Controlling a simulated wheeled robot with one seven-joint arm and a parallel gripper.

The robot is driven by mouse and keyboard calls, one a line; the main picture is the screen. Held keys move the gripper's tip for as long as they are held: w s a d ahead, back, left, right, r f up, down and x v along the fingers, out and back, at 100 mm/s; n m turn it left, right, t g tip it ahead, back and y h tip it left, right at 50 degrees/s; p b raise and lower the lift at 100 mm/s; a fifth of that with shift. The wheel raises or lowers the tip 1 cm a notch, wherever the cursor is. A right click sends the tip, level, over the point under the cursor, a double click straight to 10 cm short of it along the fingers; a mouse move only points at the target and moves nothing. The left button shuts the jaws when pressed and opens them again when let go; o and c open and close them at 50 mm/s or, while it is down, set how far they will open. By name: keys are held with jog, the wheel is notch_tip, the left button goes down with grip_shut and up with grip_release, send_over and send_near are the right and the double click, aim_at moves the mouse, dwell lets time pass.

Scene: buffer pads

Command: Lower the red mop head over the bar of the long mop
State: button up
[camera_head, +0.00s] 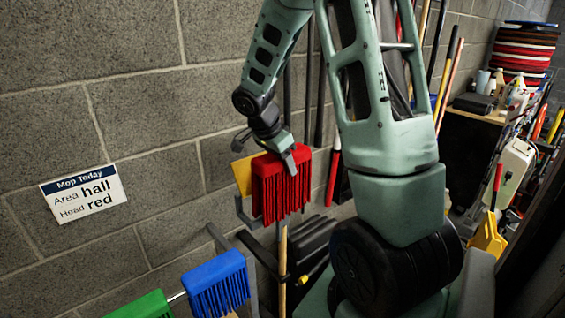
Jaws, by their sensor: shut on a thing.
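The red mop head (281,192) hangs upright, its strands down, in front of the block wall. My gripper (289,158) is shut on its top edge, coming from above. A long tan mop handle (283,262) stands upright directly below the red head. The top of this handle and any bar on it are hidden behind the red head. I cannot tell whether the head is around the bar, touching it or only in front of it.
A yellow piece (242,174) shows left of the red head, with a grey bracket (243,211) below it. A blue mop head (216,283) and a green one (143,305) hang at lower left. A wall sign (84,193) reads "Mop Today, Area hall, Head red". Long handles and shelves crowd the right.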

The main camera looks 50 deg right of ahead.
aim_at(259, 161)
jog(key=shift+f+b, duration=7.2)
jog(key=shift+b, duration=0.45)
jog(key=shift+f+b, duration=0.4)
jog(key=shift+b, duration=0.25)
jog(key=o, duration=1.2)
jog(key=b+v, duration=0.1)
jog(key=v, duration=1.6)
jog(key=shift+a+r, duration=0.15)
jog(key=shift+a, duration=0.05)
